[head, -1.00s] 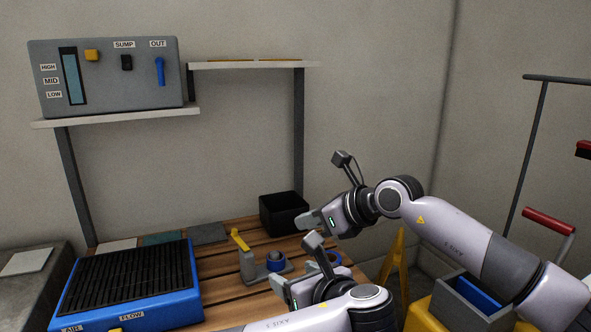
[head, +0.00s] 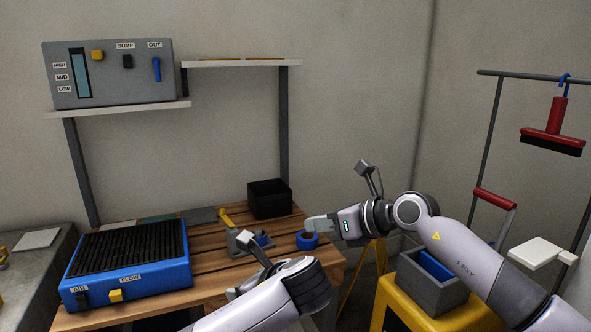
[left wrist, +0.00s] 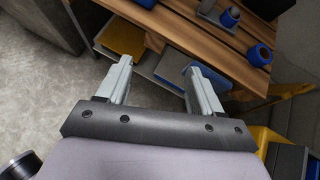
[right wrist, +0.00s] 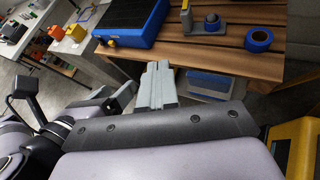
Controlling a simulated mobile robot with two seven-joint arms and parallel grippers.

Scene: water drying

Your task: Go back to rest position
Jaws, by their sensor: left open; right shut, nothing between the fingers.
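My right gripper (head: 312,224) is shut and empty. In the head view it is in the air by the right end of the wooden table, in front of a blue roll. Its closed fingers (right wrist: 157,85) show in the right wrist view, off the table's front edge. My left gripper (head: 236,290) is low at the table's front edge in the head view, partly hidden by its own arm. In the left wrist view its fingers (left wrist: 160,82) are wide apart with nothing between them. Both arms are apart from each other.
The wooden table (head: 210,262) carries a blue dryer unit (head: 180,272), a tape dispenser (head: 240,240), a blue roll (head: 307,240) and a black bin (head: 270,198). A yellow cart (head: 392,298) with a grey box (head: 430,288) stands right. A red brush (head: 553,130) hangs on a rack.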

